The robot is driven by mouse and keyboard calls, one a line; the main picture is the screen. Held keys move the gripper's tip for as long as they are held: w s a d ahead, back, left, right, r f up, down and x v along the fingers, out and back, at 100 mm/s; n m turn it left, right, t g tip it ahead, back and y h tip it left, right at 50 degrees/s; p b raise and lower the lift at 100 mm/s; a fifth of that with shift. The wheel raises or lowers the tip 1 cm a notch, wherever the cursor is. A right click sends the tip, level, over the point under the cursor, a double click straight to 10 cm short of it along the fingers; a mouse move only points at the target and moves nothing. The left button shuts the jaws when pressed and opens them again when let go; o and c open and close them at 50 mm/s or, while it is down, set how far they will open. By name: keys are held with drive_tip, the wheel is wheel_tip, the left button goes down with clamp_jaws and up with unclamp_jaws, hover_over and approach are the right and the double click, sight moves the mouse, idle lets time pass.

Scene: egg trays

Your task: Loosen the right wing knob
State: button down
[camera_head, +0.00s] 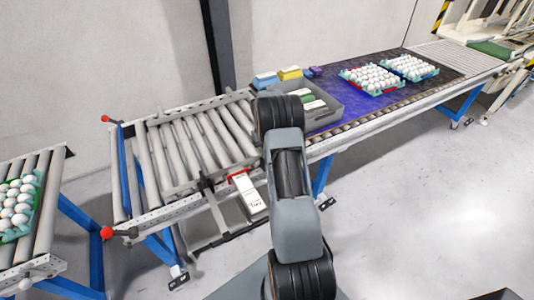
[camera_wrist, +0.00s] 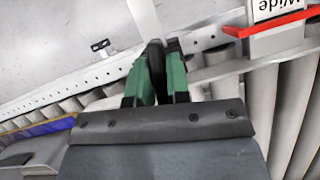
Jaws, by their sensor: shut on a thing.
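In the wrist view my gripper (camera_wrist: 156,72), with green finger pads, is shut on a dark knob (camera_wrist: 155,52) beside the metal side rail (camera_wrist: 110,68) of the conveyor. Only the knob's black end shows between the pads; its wing shape and how far it is turned cannot be made out. In the head view my own arm covers the gripper and the knob.
A white label card (camera_head: 249,194) in a red holder hangs at the roller conveyor's (camera_head: 190,145) front. A grey crate (camera_head: 325,113) and egg trays (camera_head: 371,79) stand on the belt. Red-ended handles (camera_head: 106,232) are at the left. The floor in front is clear.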

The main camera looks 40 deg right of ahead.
drive_tip(key=shift+n, duration=0.3)
drive_tip(key=c, duration=1.2)
unclamp_jaws()
drive_tip(key=shift+o, duration=0.2)
drive_tip(key=v, duration=1.4)
drive_tip(key=shift+a, duration=0.1)
